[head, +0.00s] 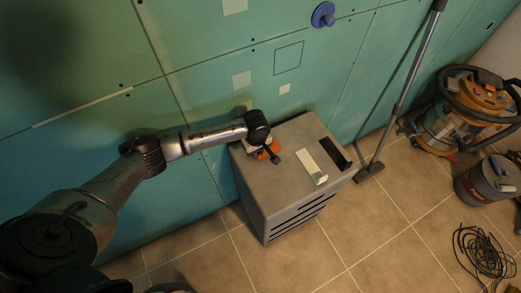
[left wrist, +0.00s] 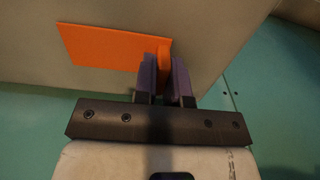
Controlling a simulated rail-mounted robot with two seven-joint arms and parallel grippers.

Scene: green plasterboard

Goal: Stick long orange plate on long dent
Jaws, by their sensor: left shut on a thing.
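My left gripper (head: 268,153) is at the left part of the grey box's top, close to the wall. In the left wrist view, its purple-padded fingers (left wrist: 164,82) are shut on the upright orange part at the right end of an orange plate (left wrist: 100,46). The plate's flat orange face lies against or just above the pale box surface; I cannot tell which. In the head view only a bit of orange (head: 274,146) shows beside the gripper. A long thin pale strip (head: 83,107), which looks like the long dent, runs across the green wall at the left. My right gripper is not in view.
The grey box (head: 280,185) carries a pale piece (head: 311,166) and a black item (head: 335,153). The wall has pale squares (head: 242,80) and a blue round tool (head: 323,14). A vacuum pole, orange vacuum (head: 478,98), bucket and cable stand at the right. Floor in front is clear.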

